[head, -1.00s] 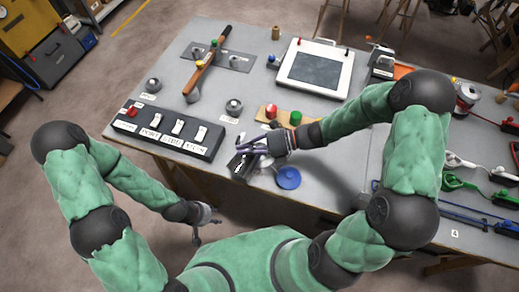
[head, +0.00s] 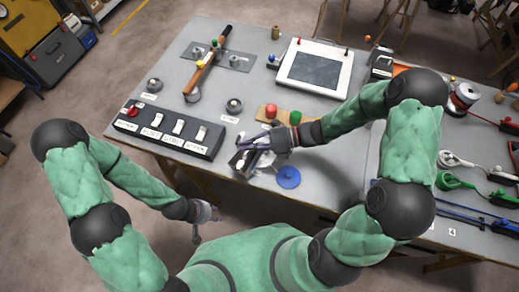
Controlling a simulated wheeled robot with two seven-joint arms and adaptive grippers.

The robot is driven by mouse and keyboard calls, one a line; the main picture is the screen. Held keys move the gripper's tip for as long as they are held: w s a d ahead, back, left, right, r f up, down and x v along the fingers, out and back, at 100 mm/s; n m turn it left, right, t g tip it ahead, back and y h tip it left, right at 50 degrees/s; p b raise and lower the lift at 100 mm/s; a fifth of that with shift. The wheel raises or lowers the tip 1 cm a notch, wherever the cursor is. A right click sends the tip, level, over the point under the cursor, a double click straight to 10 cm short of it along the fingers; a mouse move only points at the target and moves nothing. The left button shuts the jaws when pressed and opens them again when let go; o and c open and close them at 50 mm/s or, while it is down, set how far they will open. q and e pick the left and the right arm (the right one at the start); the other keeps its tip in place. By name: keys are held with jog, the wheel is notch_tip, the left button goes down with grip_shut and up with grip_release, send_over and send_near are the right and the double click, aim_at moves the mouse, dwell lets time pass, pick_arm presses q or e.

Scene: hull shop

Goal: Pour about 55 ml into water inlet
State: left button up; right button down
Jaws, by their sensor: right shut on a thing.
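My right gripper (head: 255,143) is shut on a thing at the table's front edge. The held thing is mostly hidden by the fingers, so its shape and any liquid in it cannot be told. Just below the gripper is a small dark box with a white label (head: 241,160), with a pale patch (head: 264,161) beside it. A round blue disc (head: 288,177) lies right of the box. I cannot tell which of these is the water inlet, and no stream shows. My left gripper (head: 206,228) looks open and empty, in front of the table and below its top.
A black switch box (head: 170,131) with white rockers and a red knob stands to the left. A wooden block with red and green knobs (head: 271,112) sits just behind the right gripper. A white-framed panel (head: 316,66) lies farther back. Cables and tools lie at right.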

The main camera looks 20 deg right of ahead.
jog(key=shift+w+d+r+m+y+p, duration=0.35)
jog(key=shift+w+d+m+y+p, duration=0.25)
jog(key=shift+p, duration=0.45)
dwell(1.4)
jog(key=shift+s+a+f+b, duration=0.2)
jog(key=shift+s+b, duration=0.05)
jog(key=shift+b, duration=0.25)
jog(key=s+a+n+h+b, duration=0.1)
jog(key=s+a+f+b, duration=0.1)
jog(key=b, duration=0.1)
jog(key=shift+a+n+h, duration=0.1)
jog(key=shift+n+h, duration=0.3)
jog(key=shift+s+a+r, duration=0.15)
jog(key=shift+a, duration=0.05)
jog(key=shift+r, duration=0.1)
jog(key=shift+a, duration=0.1)
